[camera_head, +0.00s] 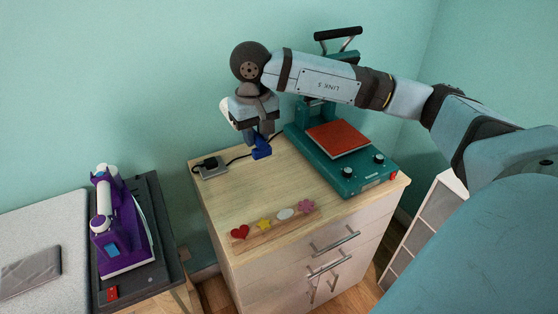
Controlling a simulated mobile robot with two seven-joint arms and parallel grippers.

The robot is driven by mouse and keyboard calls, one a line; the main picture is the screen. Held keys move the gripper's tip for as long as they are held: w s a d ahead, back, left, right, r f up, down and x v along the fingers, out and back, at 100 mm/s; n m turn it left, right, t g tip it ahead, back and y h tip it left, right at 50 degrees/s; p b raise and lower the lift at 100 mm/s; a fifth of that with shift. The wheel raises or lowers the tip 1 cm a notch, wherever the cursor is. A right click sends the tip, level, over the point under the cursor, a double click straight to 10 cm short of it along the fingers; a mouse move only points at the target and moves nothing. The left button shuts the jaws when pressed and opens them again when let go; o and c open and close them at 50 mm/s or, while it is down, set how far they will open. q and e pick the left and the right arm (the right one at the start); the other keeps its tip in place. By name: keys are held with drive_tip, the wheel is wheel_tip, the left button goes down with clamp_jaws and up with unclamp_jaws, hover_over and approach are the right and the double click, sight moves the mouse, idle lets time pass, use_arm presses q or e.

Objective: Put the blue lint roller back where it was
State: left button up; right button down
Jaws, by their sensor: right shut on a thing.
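My right gripper (256,133) hangs above the back left of the wooden cabinet top, pointing down. It is shut on the blue lint roller (261,149), of which a small blue part shows below the fingers. The gripper and wrist hide much of the roller. I cannot tell whether the roller touches the cabinet top. My left gripper is not in view.
The cabinet (232,189) holds a teal heat press (347,180) at right, a power socket block (211,168) with a black cable at left, and a strip of small shapes (263,226) in front. A purple iron (112,223) stands at far left. The cabinet top's middle is clear.

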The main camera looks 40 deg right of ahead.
drive_tip(key=shift+s+d+f, duration=0.1)
drive_tip(key=shift+s+d, duration=0.05)
drive_tip(key=shift+d, duration=0.35)
wheel_tip(320, 180, down, 15)
drive_tip(key=shift+d+f+b, duration=0.1)
drive_tip(key=shift+d+b, duration=0.05)
drive_tip(key=shift+b, duration=0.2)
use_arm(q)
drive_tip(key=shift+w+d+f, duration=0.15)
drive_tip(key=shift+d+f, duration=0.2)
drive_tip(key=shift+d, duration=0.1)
use_arm(e)
drive_tip(key=shift+f, duration=2.35)
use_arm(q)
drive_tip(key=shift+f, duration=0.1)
use_arm(e)
drive_tip(key=shift+s+f, duration=0.1)
drive_tip(key=shift+f+b, duration=0.15)
drive_tip(key=shift+b, duration=0.2)
drive_tip(key=c, duration=0.9)
unclamp_jaws()
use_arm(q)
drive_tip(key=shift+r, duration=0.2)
use_arm(e)
drive_tip(key=shift+r, duration=0.2)
